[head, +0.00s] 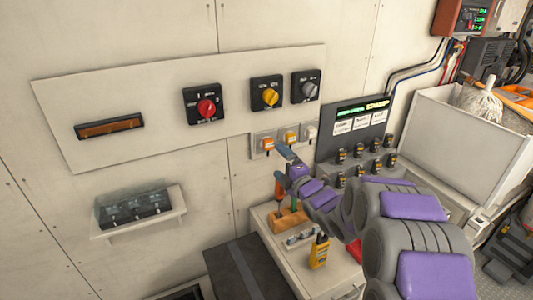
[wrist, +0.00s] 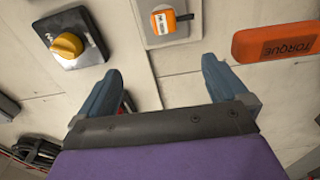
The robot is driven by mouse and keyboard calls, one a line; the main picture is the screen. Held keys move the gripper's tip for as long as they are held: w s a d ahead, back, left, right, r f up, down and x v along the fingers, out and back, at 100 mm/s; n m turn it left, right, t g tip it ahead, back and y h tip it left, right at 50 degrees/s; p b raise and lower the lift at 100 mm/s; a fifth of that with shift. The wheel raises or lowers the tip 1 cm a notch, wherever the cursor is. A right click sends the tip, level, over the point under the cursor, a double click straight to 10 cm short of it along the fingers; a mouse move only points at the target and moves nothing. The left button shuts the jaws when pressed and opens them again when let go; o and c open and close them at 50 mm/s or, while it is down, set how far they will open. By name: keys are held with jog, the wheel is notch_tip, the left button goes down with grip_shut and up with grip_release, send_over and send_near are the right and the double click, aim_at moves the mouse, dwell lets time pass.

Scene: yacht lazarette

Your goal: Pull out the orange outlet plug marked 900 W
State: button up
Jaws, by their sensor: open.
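Two orange plugs sit side by side in outlets on the wall below the rotary switches, a left one (head: 267,144) and a right one (head: 291,138). Their wattage marks are too small to read. My gripper (head: 283,150) is close below them in the head view. The wrist view shows one orange plug (wrist: 164,22) seated in a pale outlet plate (wrist: 146,35). It lies beyond my open, empty fingers (wrist: 162,68), roughly centred between them and apart from both. I cannot tell which of the two plugs it is.
Red (head: 206,108), yellow (head: 270,96) and grey (head: 310,90) rotary switches are above. A grey outlet (head: 310,131) is to the right. An orange TORQUE handle (wrist: 275,40) is near my right finger. A wooden block (head: 289,219) and yellow meter (head: 318,252) stand below.

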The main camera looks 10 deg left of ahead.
jog(key=shift+w+d+f+b, duration=0.15)
jog(key=shift+w+b, duration=0.15)
jog(key=shift+w, duration=0.2)
jog(key=shift+w+f+b, duration=0.1)
jog(key=shift+w+b, duration=0.15)
jog(key=shift+w, duration=0.25)
jog(key=shift+w+d+f+b, duration=0.1)
jog(key=shift+w+f+b, duration=0.2)
jog(key=shift+w, duration=0.2)
jog(key=shift+w+a+h, duration=0.25)
jog(key=shift+a+h, duration=0.05)
jog(key=shift+a, duration=0.05)
jog(key=shift+d, duration=0.1)
